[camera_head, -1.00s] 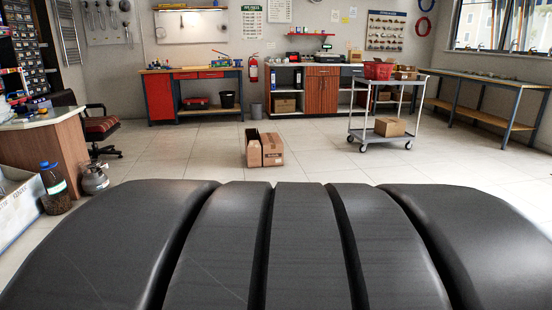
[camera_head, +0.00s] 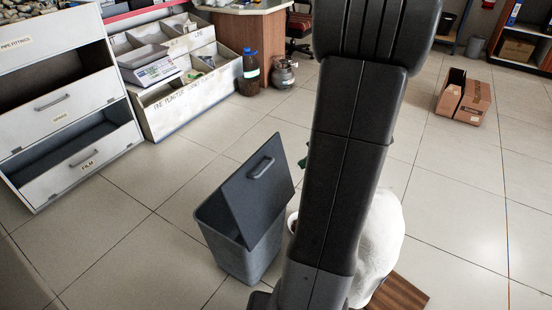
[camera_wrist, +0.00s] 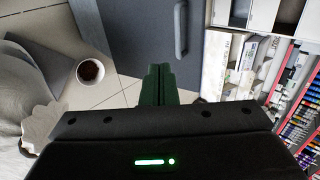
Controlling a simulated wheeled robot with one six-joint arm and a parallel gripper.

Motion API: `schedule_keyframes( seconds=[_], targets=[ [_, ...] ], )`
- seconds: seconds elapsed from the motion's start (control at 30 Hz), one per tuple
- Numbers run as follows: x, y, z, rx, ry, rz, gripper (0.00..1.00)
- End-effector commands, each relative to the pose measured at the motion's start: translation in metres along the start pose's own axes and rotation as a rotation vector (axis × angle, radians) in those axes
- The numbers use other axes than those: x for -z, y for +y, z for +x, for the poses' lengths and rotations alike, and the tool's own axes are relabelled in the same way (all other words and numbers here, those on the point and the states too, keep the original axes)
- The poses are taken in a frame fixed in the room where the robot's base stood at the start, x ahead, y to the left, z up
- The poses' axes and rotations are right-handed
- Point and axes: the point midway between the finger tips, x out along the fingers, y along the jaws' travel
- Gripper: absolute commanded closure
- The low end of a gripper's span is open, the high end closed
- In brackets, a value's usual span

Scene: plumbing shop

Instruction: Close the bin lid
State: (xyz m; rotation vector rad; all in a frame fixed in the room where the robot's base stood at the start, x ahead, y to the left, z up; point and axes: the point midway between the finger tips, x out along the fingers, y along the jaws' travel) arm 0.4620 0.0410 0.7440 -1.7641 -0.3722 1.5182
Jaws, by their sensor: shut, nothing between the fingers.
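The grey bin (camera_head: 238,258) stands on the tiled floor left of my arm in the head view. Its dark lid (camera_head: 250,195) is raised and tilted, with part of the bin's opening showing at the left. A bar handle (camera_head: 262,168) sits near the lid's upper edge. In the wrist view the lid (camera_wrist: 135,40) fills the upper middle, with its handle (camera_wrist: 181,28) just right of my gripper. My gripper (camera_wrist: 160,72) has green fingers, shut and empty. It appears close to the lid; I cannot tell whether they touch. In the head view my arm mostly hides the gripper.
A white drawer cabinet (camera_head: 68,110) and a parts crate (camera_head: 185,95) stand at the left. A bottle (camera_head: 250,75) and a small gas cylinder (camera_head: 283,75) are behind. A white sack (camera_head: 380,245) and a brown board (camera_head: 402,295) lie right of my arm. A cardboard box (camera_head: 462,100) sits farther right.

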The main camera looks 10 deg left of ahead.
Motion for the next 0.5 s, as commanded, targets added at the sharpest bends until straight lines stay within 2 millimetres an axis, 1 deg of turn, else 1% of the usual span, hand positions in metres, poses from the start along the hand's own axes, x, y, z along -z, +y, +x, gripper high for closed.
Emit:
schedule_keyframes(
  seconds=[0.17,0.4,0.5],
  targets=[
    [-0.002,0.002,0.030,-0.002,-0.005,-0.001,1.00],
    [-0.002,0.003,0.083,-0.003,-0.005,-0.002,1.00],
    [-0.002,0.002,0.102,-0.003,-0.004,-0.001,1.00]
  ],
)
